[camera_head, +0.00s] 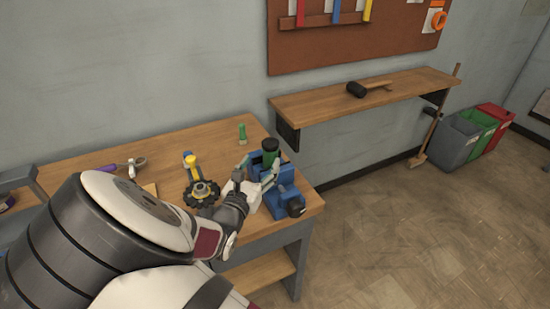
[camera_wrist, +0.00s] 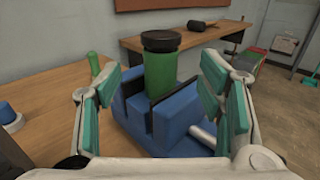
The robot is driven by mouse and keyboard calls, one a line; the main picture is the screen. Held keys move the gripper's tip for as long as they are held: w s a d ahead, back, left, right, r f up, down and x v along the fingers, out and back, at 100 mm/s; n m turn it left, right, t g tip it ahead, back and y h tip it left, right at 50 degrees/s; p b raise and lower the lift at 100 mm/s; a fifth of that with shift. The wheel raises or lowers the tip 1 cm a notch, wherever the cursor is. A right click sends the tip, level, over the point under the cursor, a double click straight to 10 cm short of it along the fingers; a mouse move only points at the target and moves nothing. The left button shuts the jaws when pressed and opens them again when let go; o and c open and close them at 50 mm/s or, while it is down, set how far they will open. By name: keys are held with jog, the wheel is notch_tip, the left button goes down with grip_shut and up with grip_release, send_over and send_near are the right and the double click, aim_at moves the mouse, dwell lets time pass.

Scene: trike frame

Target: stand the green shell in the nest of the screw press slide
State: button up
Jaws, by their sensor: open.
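The green shell (camera_wrist: 160,72) is an upright green cylinder with a black top. It stands between the dark-faced walls of the blue screw press slide (camera_wrist: 182,118); its lower end is hidden, so I cannot tell how it is seated. In the head view the shell (camera_head: 270,158) shows above the blue press (camera_head: 285,191) at the bench's right end. My gripper (camera_wrist: 159,68) is open, its teal pads on either side of the shell with visible gaps. In the head view my gripper (camera_head: 257,177) is at the press and partly covers it.
A small green item (camera_head: 242,134) stands behind the press. A black toothed wheel (camera_head: 202,193) and a yellow-topped item (camera_head: 192,162) are left of it. A purple-handled tool (camera_head: 104,169) lies farther left. A wall shelf (camera_head: 340,100) holds a black-headed mallet (camera_head: 357,89).

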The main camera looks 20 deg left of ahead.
aim_at(267, 155)
jog(key=w+b, duration=0.1)
jog(key=w, duration=0.2)
jog(key=shift+w+a, duration=0.15)
jog(key=shift+w, duration=0.05)
jog(key=w+b, duration=0.2)
jog(key=w, duration=0.1)
jog(key=w+b, duration=0.1)
jog(key=w, duration=0.1)
jog(key=shift+a+f, duration=0.15)
jog(key=shift+f, duration=0.2)
jog(key=shift+r, duration=0.1)
grip_shut()
